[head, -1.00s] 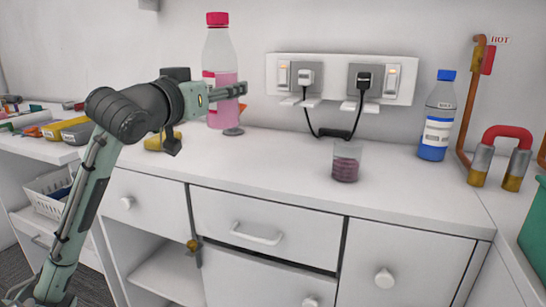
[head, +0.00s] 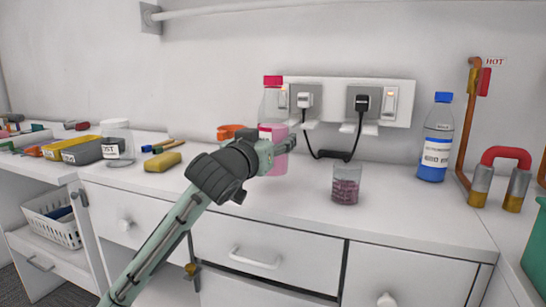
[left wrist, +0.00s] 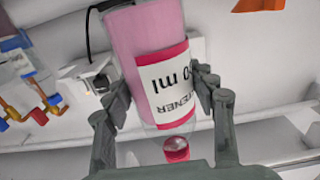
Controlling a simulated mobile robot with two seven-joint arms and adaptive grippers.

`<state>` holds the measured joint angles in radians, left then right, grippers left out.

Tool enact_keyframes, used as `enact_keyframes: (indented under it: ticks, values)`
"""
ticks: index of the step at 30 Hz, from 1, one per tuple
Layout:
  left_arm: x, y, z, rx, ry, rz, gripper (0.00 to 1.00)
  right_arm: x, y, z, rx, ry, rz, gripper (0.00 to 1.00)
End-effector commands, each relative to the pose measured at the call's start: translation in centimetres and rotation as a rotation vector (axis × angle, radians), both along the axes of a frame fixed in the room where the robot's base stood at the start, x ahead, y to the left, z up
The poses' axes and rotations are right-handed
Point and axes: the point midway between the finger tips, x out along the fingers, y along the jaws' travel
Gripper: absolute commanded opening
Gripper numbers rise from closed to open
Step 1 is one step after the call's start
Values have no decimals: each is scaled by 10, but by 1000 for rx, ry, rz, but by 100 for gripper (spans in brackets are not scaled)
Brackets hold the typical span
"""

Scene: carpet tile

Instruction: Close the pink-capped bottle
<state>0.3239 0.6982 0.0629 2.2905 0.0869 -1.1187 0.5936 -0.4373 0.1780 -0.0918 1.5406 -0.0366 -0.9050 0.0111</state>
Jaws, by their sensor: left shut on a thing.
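The pink-capped bottle (head: 270,108) is upright near the back of the counter, with pink liquid inside and a pink-and-white label. Its pink cap (head: 273,80) sits on top; I cannot tell how tight it is. My left gripper (head: 282,147) is shut on the bottle's body, around the label. In the left wrist view the bottle (left wrist: 138,50) appears upside down between my gripper's fingers (left wrist: 165,90), with the cap (left wrist: 176,149) toward the bottom. I cannot tell whether the bottle's base touches the counter. My right gripper is not in view.
A beaker of purple liquid (head: 346,184) stands right of the bottle. A blue-capped bottle (head: 436,138) is farther right, near a red-handled magnet (head: 505,160). Wall outlets (head: 345,101) with cables are behind.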

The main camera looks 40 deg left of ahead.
Motion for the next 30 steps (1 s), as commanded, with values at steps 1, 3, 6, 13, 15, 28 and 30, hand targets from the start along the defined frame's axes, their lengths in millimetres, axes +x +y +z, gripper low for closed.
enact_keyframes:
  ticks: [1, 3, 6, 13, 15, 28, 30]
  values:
    - [0, 0, -7, 0, 2, 0, 0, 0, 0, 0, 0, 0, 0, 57]
    - [0, 0, -18, 0, 4, 0, 0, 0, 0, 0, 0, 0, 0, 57]
    - [0, 0, -31, 0, 3, 0, 0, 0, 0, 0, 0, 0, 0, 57]
    - [-1, 0, -37, 0, -2, 0, 0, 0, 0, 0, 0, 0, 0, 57]
    - [-1, 0, -37, 0, -2, 0, 0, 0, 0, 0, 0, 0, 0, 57]
    - [0, 0, -41, -1, 3, 0, 77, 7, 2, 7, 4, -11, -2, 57]
    - [0, 0, -41, -1, 3, 0, 77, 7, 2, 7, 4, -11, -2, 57]
